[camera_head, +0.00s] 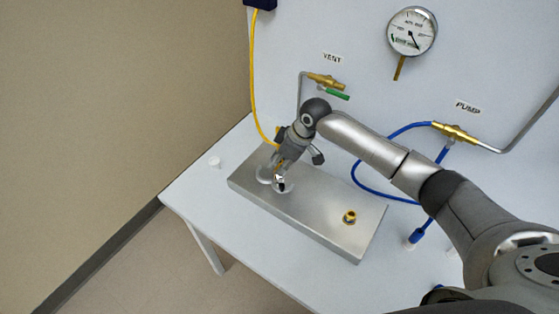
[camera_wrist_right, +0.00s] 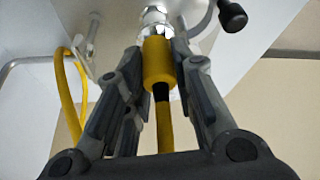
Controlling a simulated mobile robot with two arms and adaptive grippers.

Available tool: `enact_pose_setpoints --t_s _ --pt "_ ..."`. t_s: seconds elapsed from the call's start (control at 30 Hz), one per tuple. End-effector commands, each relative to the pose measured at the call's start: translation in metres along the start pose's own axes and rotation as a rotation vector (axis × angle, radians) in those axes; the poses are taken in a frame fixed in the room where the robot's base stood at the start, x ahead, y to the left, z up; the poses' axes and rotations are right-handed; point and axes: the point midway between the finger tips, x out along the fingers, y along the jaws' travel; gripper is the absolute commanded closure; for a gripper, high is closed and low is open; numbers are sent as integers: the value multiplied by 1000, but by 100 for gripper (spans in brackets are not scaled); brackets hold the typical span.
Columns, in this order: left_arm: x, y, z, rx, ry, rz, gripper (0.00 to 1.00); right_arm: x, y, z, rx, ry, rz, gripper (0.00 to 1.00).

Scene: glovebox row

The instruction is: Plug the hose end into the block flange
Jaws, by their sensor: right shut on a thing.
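My right gripper (camera_head: 281,168) is over the far-left part of the metal block (camera_head: 305,210), pointing down. In the wrist view its fingers close around a yellow plug (camera_wrist_right: 157,62) with a yellow line (camera_wrist_right: 166,125) trailing from it. The plug's front meets or nearly meets a shiny metal fitting (camera_wrist_right: 154,17); I cannot tell whether it is seated. A clear round piece (camera_head: 264,174) sits beside the fingers. A brass fitting (camera_head: 349,217) stands open on the block's near-right part. A blue hose (camera_head: 362,181) ends in a blue tip (camera_head: 416,236) right of the block. My left gripper is not in view.
A brass valve (camera_head: 325,81) under the VENT label and another brass valve (camera_head: 455,132) under the PUMP label are on the back panel. A gauge (camera_head: 412,32) hangs above.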

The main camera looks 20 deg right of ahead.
Motion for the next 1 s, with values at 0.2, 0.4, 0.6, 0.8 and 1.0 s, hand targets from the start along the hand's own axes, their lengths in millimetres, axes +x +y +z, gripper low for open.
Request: enact_pose_setpoints --t_s 0.2,0.4,0.6,0.8,1.0 --pt "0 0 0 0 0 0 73 2 0 1 0 0 -1 57" --pt "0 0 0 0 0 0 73 2 0 1 0 -1 -1 51" --pt "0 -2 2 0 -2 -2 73 -1 0 1 0 -1 -1 51" --pt "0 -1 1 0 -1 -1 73 -28 1 1 -1 1 3 51" --pt "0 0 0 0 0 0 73 -72 1 1 0 0 3 51"
